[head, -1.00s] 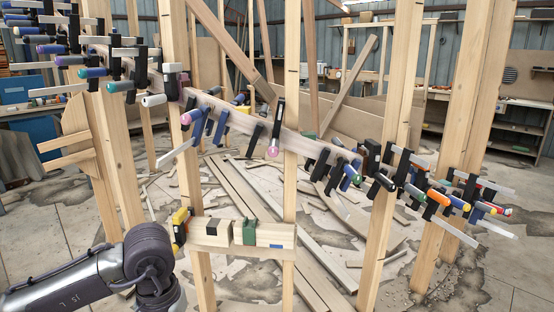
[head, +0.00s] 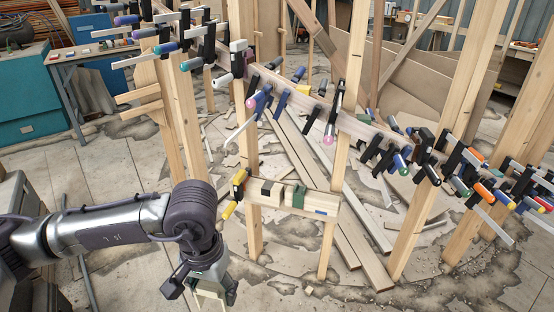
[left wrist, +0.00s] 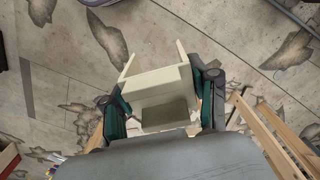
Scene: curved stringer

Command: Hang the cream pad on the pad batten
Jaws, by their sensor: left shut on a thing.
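The cream pad (left wrist: 155,88) is a pale U-shaped block with two prongs in the left wrist view. My left gripper (left wrist: 162,108) is shut on it, with a dark green finger at each side. In the head view the gripper (head: 202,284) hangs low at the bottom, and part of the cream pad (head: 209,291) shows below it. The pad batten (head: 326,203) is a short pale board across two posts, up and right of the gripper and apart from it. A black pad (head: 270,189) and a green pad (head: 299,196) sit on it. My right gripper is out of view.
A yellow clamp (head: 238,186) grips the batten's left end, on the gripper's side. Above, the long curved stringer (head: 355,127) bristles with several clamps. Upright posts (head: 328,250) stand around the batten. Loose planks (head: 355,240) lie on the floor behind it.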

